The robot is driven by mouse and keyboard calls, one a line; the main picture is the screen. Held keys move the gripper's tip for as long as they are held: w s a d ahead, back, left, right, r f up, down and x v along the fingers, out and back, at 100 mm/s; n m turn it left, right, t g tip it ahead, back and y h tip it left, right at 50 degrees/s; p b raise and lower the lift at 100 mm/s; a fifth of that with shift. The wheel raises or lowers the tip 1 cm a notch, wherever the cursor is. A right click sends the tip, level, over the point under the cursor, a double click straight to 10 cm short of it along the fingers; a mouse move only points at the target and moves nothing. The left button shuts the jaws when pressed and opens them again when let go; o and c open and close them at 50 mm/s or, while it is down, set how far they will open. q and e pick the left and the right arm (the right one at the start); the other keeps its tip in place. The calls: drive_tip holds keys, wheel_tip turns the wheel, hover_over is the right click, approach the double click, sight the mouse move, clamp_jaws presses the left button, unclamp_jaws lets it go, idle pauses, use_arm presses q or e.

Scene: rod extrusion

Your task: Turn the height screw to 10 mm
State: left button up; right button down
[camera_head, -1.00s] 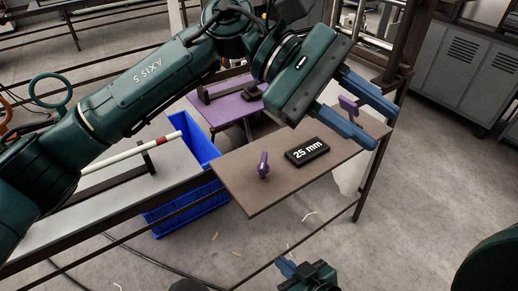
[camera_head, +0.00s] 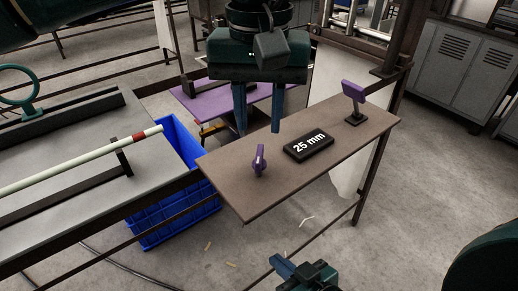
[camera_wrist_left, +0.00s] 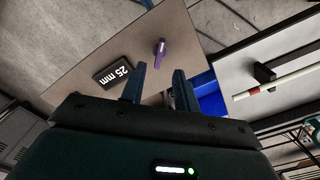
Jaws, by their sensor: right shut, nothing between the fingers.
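A small purple screw handle (camera_head: 259,160) stands upright on the brown table (camera_head: 240,204), near its left part. It also shows in the left wrist view (camera_wrist_left: 160,52), beyond my fingertips. A black display (camera_head: 308,147) reading "25 mm" lies just right of it, and reads the same in the left wrist view (camera_wrist_left: 114,73). My left gripper (camera_head: 258,132) points down, open and empty, above and behind the purple handle, apart from it. Its two blue fingers are spread in the left wrist view (camera_wrist_left: 158,82). My right gripper (camera_head: 290,268) is low at the front, shut and empty.
A purple lever on a black base (camera_head: 354,98) stands at the table's back right. A blue bin (camera_head: 178,215) is left of the table. A white rod with a red band (camera_head: 90,165) lies on supports over the grey bench (camera_head: 150,172).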

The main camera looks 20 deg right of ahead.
sight(259, 153)
use_arm(q)
wheel_tip(259, 153, down, 6)
drive_tip(key=shift+f, duration=0.2)
clamp_jaws()
idle(0.4)
